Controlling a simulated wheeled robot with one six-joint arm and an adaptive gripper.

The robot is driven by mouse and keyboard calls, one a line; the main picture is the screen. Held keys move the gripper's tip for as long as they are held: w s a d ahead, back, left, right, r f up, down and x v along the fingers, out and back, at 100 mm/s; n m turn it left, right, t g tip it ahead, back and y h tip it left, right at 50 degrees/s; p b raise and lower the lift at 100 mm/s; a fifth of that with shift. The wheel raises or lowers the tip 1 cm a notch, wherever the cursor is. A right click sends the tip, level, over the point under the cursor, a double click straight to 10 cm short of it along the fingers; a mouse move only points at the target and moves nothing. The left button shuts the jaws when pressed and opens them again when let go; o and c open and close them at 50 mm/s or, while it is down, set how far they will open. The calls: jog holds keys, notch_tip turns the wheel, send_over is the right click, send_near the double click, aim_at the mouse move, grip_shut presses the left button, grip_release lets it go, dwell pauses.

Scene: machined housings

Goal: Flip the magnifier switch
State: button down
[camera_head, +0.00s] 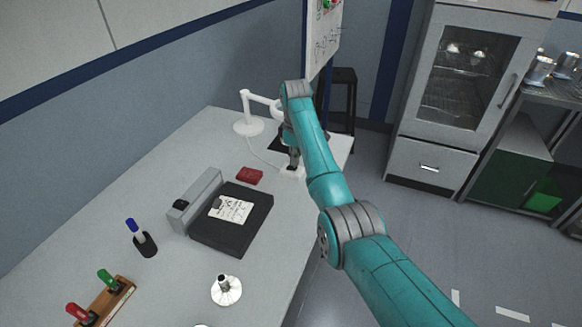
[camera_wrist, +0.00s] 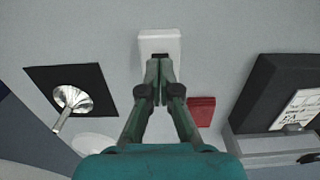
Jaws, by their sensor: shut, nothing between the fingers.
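The magnifier is a white lamp with a round base (camera_head: 248,127) and a jointed arm, at the back of the table in the head view. A cord runs from it to a small white switch box (camera_head: 292,171), which also shows in the wrist view (camera_wrist: 160,38) with a dark rocker. My gripper (camera_head: 294,165) is shut and empty, pointing down at the switch box. In the wrist view my fingertips (camera_wrist: 159,62) are together at the dark rocker and hide part of it. I cannot tell whether they touch it.
A red block (camera_head: 250,175) lies near the switch box, and a black device with a paper label (camera_head: 232,218) stands closer.

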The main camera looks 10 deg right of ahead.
jog(key=shift+f, duration=0.85)
dwell(0.6)
jog(key=shift+r, duration=3.5)
